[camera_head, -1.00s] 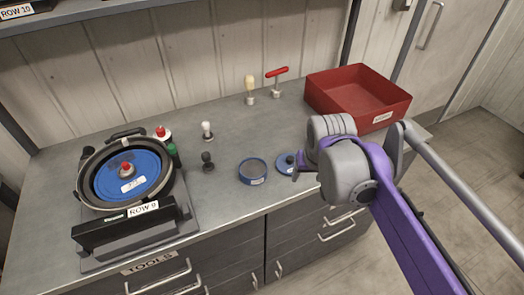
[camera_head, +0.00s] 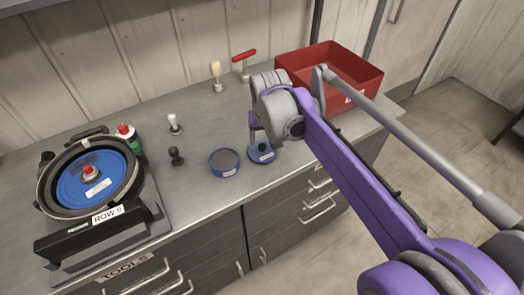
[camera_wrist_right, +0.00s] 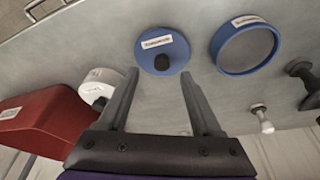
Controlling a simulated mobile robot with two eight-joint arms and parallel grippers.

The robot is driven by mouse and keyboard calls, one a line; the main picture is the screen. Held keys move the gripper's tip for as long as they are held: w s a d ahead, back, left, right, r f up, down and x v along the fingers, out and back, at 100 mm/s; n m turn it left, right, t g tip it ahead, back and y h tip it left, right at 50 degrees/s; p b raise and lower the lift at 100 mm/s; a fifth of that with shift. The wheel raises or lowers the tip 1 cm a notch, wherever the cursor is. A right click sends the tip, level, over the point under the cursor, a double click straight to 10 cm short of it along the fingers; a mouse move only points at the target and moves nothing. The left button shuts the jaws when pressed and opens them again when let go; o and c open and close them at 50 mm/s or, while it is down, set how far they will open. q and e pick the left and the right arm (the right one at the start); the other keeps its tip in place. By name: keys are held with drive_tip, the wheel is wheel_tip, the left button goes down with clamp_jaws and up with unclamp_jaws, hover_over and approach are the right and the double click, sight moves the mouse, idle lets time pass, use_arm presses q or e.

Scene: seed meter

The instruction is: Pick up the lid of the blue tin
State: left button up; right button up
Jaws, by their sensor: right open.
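The lid (camera_head: 262,151), a flat blue disc with a dark knob and a white label, lies on the bench beside the open blue tin (camera_head: 224,163). In the right wrist view the lid (camera_wrist_right: 155,41) is just beyond the fingertips, roughly centred between them, and the tin (camera_wrist_right: 221,55) is to its right. My right gripper (camera_head: 252,128) hangs just behind the lid in the head view, partly hidden by its own wrist. In the wrist view the right gripper (camera_wrist_right: 160,77) is open and empty. My left gripper is not in view.
A red bin (camera_head: 362,76) stands behind my right wrist. A white round object (camera_wrist_right: 97,88) lies near the left finger in the wrist view. A black stamp-like tool (camera_head: 176,157) and a white-knobbed one (camera_head: 174,124) stand left of the tin. The seed meter (camera_head: 60,215) is further left.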

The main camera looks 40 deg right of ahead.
sight(262, 145)
drive_tip(key=x, duration=0.4)
drive_tip(key=shift+w+a+f, duration=0.1)
drive_tip(key=shift+f, duration=0.05)
clamp_jaws()
